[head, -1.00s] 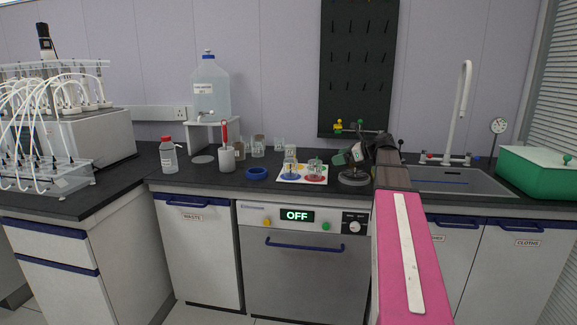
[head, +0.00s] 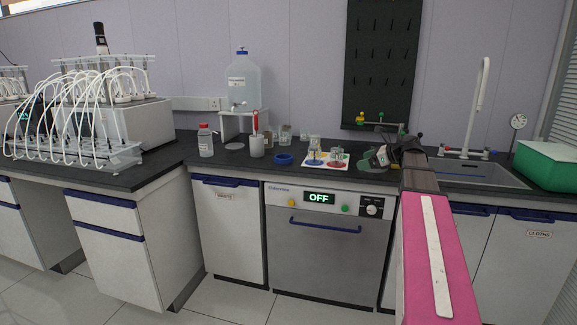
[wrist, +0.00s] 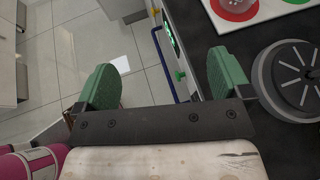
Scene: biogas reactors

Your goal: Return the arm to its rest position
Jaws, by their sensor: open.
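My arm reaches forward over the counter at the right of the head view. My gripper (head: 374,158) is at its far end, near the counter's front edge and right of the white tray. In the wrist view my gripper (wrist: 165,85) shows two green fingers spread wide with nothing between them. Below the gap lie the tiled floor and the dishwasher front. The right finger is over the counter, close to a round grey ribbed piece (wrist: 292,80).
The white tray (head: 327,165) holds glassware on coloured spots. A blue ring (head: 283,159), white cup (head: 257,150), red-capped bottle (head: 205,142) and large jug (head: 243,80) stand left. The sink (head: 480,172) and green box (head: 550,165) are right. The floor (head: 235,305) in front is clear.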

